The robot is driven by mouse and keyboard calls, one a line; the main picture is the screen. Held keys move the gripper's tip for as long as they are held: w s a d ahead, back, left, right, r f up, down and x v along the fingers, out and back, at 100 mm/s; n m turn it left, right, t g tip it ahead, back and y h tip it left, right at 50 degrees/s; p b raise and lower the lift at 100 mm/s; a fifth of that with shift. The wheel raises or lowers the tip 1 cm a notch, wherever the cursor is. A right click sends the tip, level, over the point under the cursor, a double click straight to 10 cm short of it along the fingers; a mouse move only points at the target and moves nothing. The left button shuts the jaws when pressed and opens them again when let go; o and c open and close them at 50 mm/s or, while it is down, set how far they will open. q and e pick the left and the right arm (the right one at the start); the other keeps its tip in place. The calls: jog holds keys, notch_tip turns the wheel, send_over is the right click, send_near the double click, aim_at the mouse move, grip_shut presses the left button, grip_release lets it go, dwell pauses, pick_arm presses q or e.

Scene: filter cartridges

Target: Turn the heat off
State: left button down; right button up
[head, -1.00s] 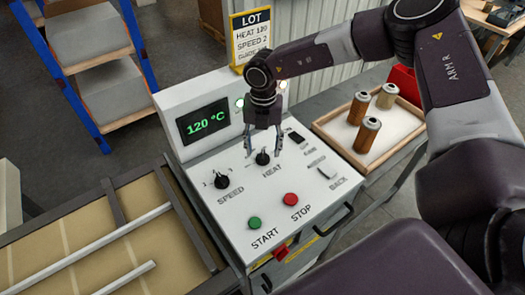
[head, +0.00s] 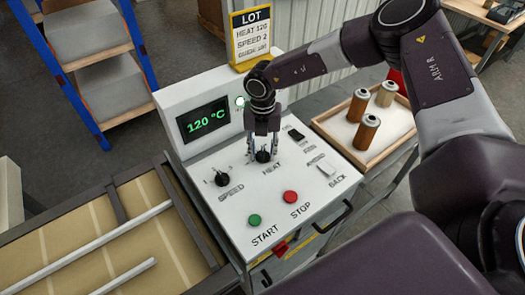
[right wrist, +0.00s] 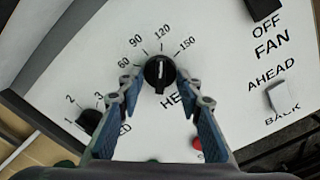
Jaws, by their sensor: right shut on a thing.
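The black HEAT knob (head: 263,156) is on the sloped white control panel (head: 240,205). In the right wrist view the knob (right wrist: 160,72) has its white mark pointing up, toward 120 on a scale showing 60, 90, 120 and 150. The display (head: 204,122) reads 120 °C in green. My right gripper (head: 263,158) points down over the panel and is shut on the HEAT knob, one finger on each side; its fingers also show in the right wrist view (right wrist: 160,88). My left gripper is not in view.
The SPEED knob (head: 222,179), green START button (head: 254,220), red STOP button (head: 290,197), FAN switch (head: 296,134) and AHEAD/BACK switch (head: 326,168) surround it. A tray (head: 368,163) with cartridges stands right; a conveyor (head: 100,235) lies left.

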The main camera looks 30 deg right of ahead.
jog(key=shift+n, duration=0.3)
jog(key=n+b, duration=0.1)
jog(key=n, duration=0.1)
jog(key=shift+d+f+n, duration=0.1)
jog(key=shift+n, duration=0.2)
jog(key=n+b, duration=0.1)
jog(key=n, duration=0.1)
jog(key=shift+n, duration=0.4)
jog(key=n+b, duration=0.3)
jog(key=n, duration=0.2)
jog(key=shift+d+f, duration=0.1)
jog(key=shift+d, duration=0.05)
jog(key=n+b, duration=0.2)
jog(key=n, duration=0.2)
jog(key=shift+d, duration=0.1)
jog(key=n+b, duration=0.3)
jog(key=shift+w+n, duration=0.1)
jog(key=shift+n, duration=0.3)
jog(key=n+b, duration=0.3)
jog(key=n, duration=0.2)
jog(key=shift+w, duration=0.1)
jog(key=shift+r, duration=0.2)
